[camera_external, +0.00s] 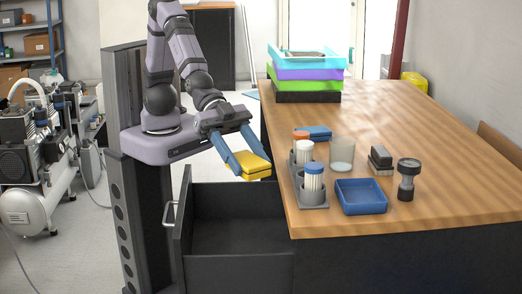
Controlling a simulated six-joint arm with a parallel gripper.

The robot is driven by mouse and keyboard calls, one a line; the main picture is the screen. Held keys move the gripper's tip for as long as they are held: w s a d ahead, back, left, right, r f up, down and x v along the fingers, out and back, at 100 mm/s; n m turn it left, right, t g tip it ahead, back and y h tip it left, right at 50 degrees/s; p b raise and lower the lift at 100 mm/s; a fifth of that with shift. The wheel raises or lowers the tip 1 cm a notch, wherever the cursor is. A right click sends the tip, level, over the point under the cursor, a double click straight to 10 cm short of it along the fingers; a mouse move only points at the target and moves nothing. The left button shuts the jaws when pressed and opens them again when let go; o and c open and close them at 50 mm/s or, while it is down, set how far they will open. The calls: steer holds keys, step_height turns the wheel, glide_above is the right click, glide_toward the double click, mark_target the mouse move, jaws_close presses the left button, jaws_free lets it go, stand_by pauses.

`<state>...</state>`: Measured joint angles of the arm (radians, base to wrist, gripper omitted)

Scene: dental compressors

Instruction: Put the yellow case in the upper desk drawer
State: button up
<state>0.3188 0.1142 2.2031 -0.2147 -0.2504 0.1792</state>
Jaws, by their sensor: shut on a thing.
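The yellow case (254,164) is a small flat box in the camera_external view. My gripper (247,160) is shut on it, with blue fingers on either side, and holds it in the air just left of the desk's edge. The upper desk drawer (235,270) is dark grey and pulled open towards the left, below the case. Its visible floor looks empty; the right part is hidden by the desk top. The wooden desk (440,205) stands to the right.
Stacked coloured trays (306,73) stand at the back. The desk's right side is clear.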

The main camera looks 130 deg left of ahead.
mark_target(255, 163)
steer(key=shift+s+a+f+m+h+b, duration=0.25)
steer(key=shift+a+f+b, duration=0.15)
steer(key=shift+a+b, duration=0.1)
steer(key=shift+s+a+f+m+h+b, duration=0.15)
steer(key=shift+a+f+m+h+b, duration=0.15)
steer(key=shift+b, duration=0.2)
step_height(255, 163, down, 17)
steer(key=a+b, duration=0.1)
steer(key=a, duration=0.2)
steer(key=shift+s+b, duration=0.35)
steer(key=shift+b, duration=0.05)
steer(key=shift+m, duration=0.25)
steer(key=shift+f+b, duration=0.75)
steer(key=shift+f, duration=4.25)
steer(key=shift+g+h, duration=0.25)
steer(key=shift+g, duration=0.05)
steer(key=shift+f, duration=0.2)
steer(key=o, duration=0.9)
